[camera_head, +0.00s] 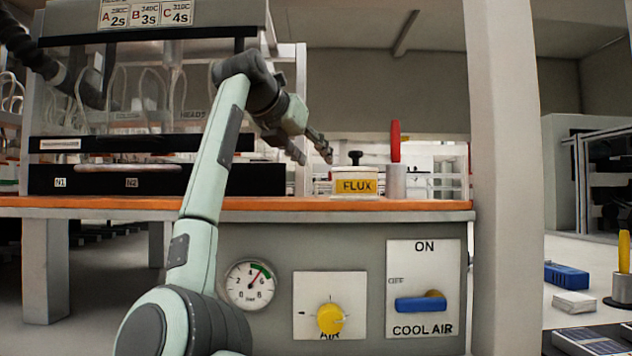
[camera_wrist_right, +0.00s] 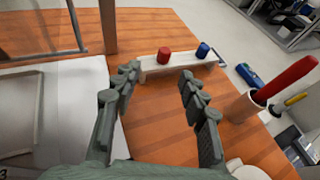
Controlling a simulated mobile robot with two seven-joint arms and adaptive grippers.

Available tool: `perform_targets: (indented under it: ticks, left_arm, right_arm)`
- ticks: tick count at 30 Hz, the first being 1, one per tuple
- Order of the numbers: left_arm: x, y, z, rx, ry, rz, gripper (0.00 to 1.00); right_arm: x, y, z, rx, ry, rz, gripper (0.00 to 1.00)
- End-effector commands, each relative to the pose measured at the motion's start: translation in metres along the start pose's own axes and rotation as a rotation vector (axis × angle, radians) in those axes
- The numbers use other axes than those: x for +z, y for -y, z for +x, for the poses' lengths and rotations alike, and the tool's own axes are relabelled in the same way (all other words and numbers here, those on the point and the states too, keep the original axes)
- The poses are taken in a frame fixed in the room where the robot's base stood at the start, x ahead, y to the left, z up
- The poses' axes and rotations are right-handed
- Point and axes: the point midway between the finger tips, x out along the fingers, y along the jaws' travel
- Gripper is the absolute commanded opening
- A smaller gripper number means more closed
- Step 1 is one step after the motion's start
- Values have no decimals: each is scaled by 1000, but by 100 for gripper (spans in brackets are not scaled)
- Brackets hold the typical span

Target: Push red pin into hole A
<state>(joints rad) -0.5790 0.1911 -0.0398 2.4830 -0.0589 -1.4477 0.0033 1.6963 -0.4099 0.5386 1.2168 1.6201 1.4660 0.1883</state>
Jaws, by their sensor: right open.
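A short red pin (camera_wrist_right: 164,55) stands on a white block (camera_wrist_right: 180,66) in the right wrist view, left of a blue pin (camera_wrist_right: 202,50). My right gripper (camera_wrist_right: 160,76) is open and empty, with its fingers pointing toward the block and the red pin lying ahead of the gap. In the head view the right gripper (camera_head: 313,156) is above the orange worktop, left of the flux pot. The red pin and block cannot be made out there. No hole marked A can be made out. My left gripper is not in view.
A flux pot (camera_head: 355,186) with a black knob stands on the orange worktop (camera_head: 420,204). Beside it a red-handled tool (camera_head: 395,142) stands in a pale cylinder holder (camera_head: 396,182). A white panel (camera_wrist_right: 60,110) lies left of the gripper. A post (camera_head: 494,150) rises at the right.

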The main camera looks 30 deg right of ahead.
Motion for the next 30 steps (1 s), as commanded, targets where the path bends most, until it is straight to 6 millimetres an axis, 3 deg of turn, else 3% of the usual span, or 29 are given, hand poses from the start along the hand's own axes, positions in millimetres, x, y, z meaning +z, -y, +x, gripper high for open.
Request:
perform_targets:
  ticks: [11,17,21,30]
  left_arm:
    - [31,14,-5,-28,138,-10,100]
    - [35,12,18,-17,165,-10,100]
    - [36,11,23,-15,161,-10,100]
    - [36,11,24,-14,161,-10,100]
  right_arm:
    - [2,1,29,0,-2,1,43]
    - [10,5,56,1,-3,1,43]
    - [7,5,74,-1,-1,-1,43]
    - [6,5,77,0,0,0,40]
